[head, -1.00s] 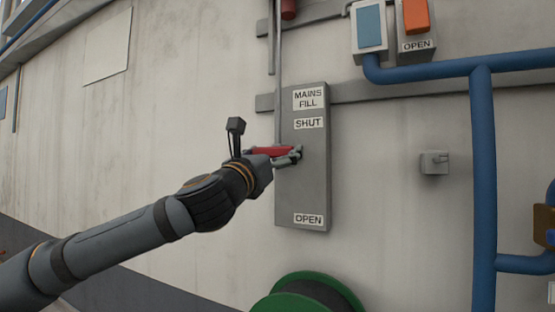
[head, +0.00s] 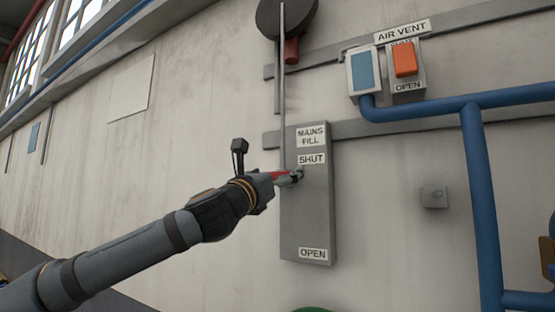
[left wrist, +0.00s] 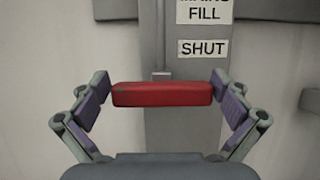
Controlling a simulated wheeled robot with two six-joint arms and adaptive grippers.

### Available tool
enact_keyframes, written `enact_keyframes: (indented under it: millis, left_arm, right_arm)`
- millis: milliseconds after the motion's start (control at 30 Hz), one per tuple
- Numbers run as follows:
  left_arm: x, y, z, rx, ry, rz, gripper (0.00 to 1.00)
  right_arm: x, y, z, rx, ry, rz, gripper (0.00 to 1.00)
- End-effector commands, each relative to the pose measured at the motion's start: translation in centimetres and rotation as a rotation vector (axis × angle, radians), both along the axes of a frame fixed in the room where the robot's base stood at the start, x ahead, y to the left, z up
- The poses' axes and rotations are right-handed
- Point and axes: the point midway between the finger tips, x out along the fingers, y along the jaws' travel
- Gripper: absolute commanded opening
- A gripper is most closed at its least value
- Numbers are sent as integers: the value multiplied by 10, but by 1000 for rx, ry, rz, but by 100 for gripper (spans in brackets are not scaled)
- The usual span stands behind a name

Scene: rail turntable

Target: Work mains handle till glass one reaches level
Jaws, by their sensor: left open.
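The red mains handle (head: 280,175) sits just below the SHUT label (head: 311,159) on the grey MAINS FILL panel (head: 311,215). Its red bar (left wrist: 162,94) lies level across the left wrist view. My left gripper (head: 287,178) is at the handle. In the left wrist view my left gripper (left wrist: 162,88) is open, with one finger at each end of the bar; I cannot tell whether they touch it. The OPEN label (head: 313,254) is at the panel's bottom. I cannot make out glass one or its level. My right gripper is not in view.
A thin upright rod (head: 282,85) runs above the panel past a dark disc (head: 286,15). An AIR VENT box with an orange switch (head: 404,60) is at upper right, beside blue pipes (head: 482,190). The wall left of the panel is mostly bare.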

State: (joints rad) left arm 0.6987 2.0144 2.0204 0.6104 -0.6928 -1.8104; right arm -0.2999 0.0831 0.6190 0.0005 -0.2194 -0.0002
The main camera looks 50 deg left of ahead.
Motion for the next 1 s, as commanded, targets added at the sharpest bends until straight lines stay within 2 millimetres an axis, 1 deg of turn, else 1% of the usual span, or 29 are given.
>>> enact_keyframes:
  millis: [167, 400, 500, 567, 700, 1000]
  left_arm:
    - [-1, 0, 19, 11, 4, 8, 100]
    - [-1, -1, 65, 9, 1, 8, 100]
    - [-2, -1, 81, 6, -1, 5, 100]
    - [-2, -1, 89, 5, -2, 3, 100]
    - [-2, -2, 97, 4, -2, -1, 100]
    - [-2, -2, 98, 3, -2, -1, 100]
  right_arm:
    - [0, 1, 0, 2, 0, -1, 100]
    - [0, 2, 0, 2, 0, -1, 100]
    - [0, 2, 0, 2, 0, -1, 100]
    - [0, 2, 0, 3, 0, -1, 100]
    - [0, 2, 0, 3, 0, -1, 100]
    - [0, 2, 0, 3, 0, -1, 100]
